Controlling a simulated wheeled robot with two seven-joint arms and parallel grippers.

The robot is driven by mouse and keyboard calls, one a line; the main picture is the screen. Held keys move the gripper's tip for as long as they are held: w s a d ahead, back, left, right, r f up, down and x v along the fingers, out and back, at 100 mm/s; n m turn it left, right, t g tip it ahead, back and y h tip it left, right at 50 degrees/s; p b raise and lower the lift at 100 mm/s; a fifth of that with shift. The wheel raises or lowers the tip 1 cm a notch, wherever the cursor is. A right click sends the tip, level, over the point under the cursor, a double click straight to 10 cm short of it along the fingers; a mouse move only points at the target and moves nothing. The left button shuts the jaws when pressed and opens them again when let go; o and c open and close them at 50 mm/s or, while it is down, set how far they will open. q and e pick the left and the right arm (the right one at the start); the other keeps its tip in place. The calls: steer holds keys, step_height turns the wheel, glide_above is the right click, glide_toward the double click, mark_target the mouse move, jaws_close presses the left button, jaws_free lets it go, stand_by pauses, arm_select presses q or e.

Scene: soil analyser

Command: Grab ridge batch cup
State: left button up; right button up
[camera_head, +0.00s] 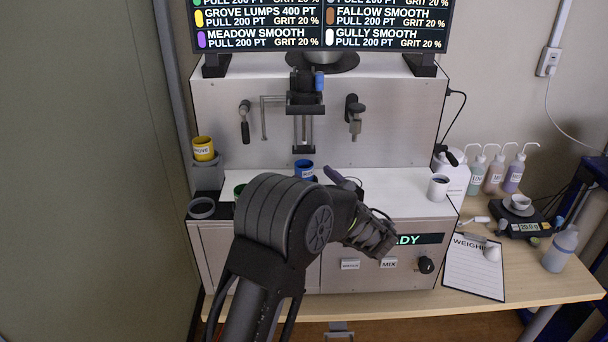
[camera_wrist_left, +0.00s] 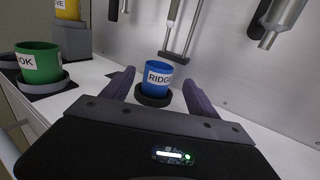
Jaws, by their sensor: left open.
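The blue ridge batch cup (camera_wrist_left: 158,73), with a white label reading RIDG, stands upright on a round dark base (camera_wrist_left: 153,95) in the left wrist view. In the head view the blue cup (camera_head: 304,169) shows just beyond my left arm, on the white ledge of the machine. My left gripper (camera_wrist_left: 157,88) is open. Its two purple-grey fingers point towards the cup, one on each side in the picture, with gaps showing. In the head view one finger (camera_head: 341,179) shows right of the cup, and my arm hides the rest. My right gripper is not in view.
A green cup (camera_wrist_left: 39,63) and a yellow cup (camera_head: 203,148) stand in holders to the left. An empty round holder (camera_head: 202,207) sits at the ledge's left end. Metal spouts (camera_head: 354,118) hang from the machine face. A white cup (camera_head: 438,188) stands at right.

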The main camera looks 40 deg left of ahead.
mark_target(309, 172)
arm_select(q)
steer(key=p+x, duration=0.2)
steer(key=x, duration=0.2)
steer(key=shift+a+r, duration=0.15)
steer(key=shift+a, duration=0.3)
steer(key=shift+w+a, duration=0.15)
steer(key=shift+a, duration=0.05)
jaws_close()
stand_by(0.7)
